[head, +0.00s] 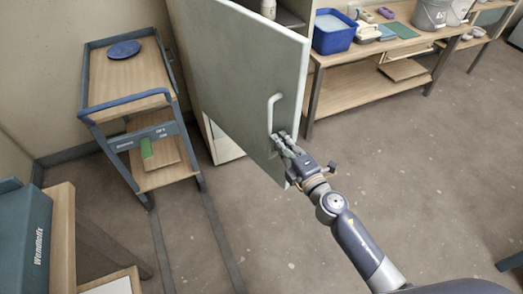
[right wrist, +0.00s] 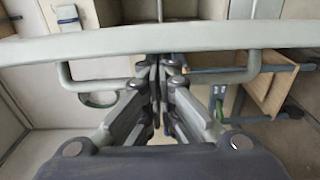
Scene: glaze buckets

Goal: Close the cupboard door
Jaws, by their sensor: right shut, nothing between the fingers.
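The cupboard door (head: 235,65) is a pale grey-green panel standing open in the head view, and its edge crosses the right wrist view (right wrist: 80,46). A light bar handle (head: 269,113) is on its face near the free edge; it also shows in the right wrist view (right wrist: 92,86). My right gripper (head: 279,140) is at the lower end of the handle, close to the door. In the right wrist view its fingers (right wrist: 160,68) are together and overlap the middle of the handle, hiding part of it. Whether they touch it I cannot tell. My left gripper is out of view.
The cupboard interior (head: 290,16) shows behind the door, with a pale container (head: 268,9). A wooden trolley with blue rails (head: 125,98) stands left of the door. A workbench (head: 375,52) with a blue tub (head: 333,38) stands right. Floor (head: 430,165) at right is clear.

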